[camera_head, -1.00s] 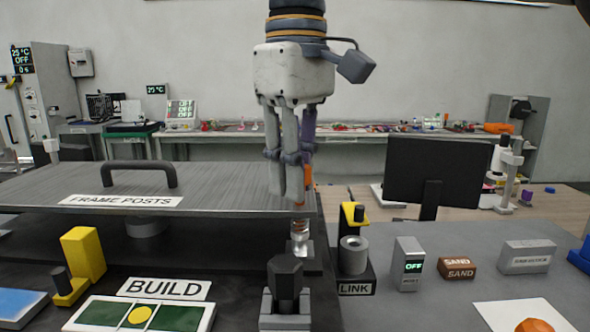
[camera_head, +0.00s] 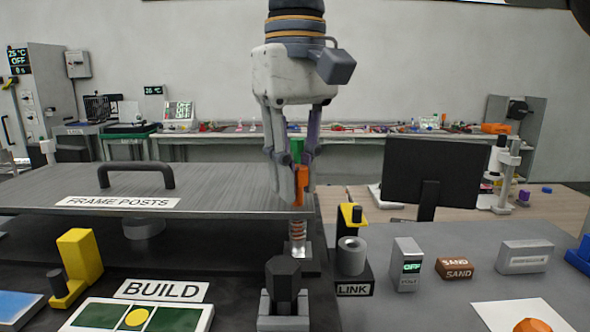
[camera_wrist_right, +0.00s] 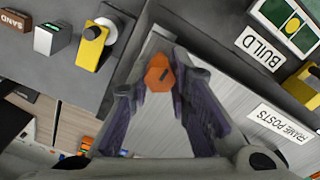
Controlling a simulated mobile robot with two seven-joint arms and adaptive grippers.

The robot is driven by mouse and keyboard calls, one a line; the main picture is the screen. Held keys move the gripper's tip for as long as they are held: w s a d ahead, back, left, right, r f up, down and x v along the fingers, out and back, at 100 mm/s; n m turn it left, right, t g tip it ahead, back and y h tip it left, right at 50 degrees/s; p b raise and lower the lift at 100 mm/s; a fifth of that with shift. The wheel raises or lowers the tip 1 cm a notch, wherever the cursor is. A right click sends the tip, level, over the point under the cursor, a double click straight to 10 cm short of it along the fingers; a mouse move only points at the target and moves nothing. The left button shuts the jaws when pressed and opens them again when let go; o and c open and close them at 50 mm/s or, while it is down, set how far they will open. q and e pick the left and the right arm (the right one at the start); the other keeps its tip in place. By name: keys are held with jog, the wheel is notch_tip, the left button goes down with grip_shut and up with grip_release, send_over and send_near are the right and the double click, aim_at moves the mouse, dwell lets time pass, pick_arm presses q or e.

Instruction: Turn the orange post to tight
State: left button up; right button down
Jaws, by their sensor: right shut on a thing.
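The orange post (camera_head: 301,184) stands upright at the right edge of the metal plate, above a threaded, spring-like stem (camera_head: 298,232) on a bright metal base. My right gripper (camera_head: 291,192) points straight down and is shut on the orange post. In the right wrist view the post's orange six-sided top (camera_wrist_right: 159,73) shows between the fingertips, with a dark mark on its face. A finger hides part of the post in the head view. My left gripper is not in view.
The FRAME POSTS plate (camera_head: 220,188) with a dark handle (camera_head: 137,171) lies left. A dark hexagonal knob (camera_head: 284,279) stands in front. A monitor (camera_head: 436,178) is behind.

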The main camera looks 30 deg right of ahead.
jog(key=c, duration=1.5)
grip_release()
jog(key=shift+o, duration=0.2)
notch_tip(320, 180, up, 8)
jog(key=shift+f, duration=0.2)
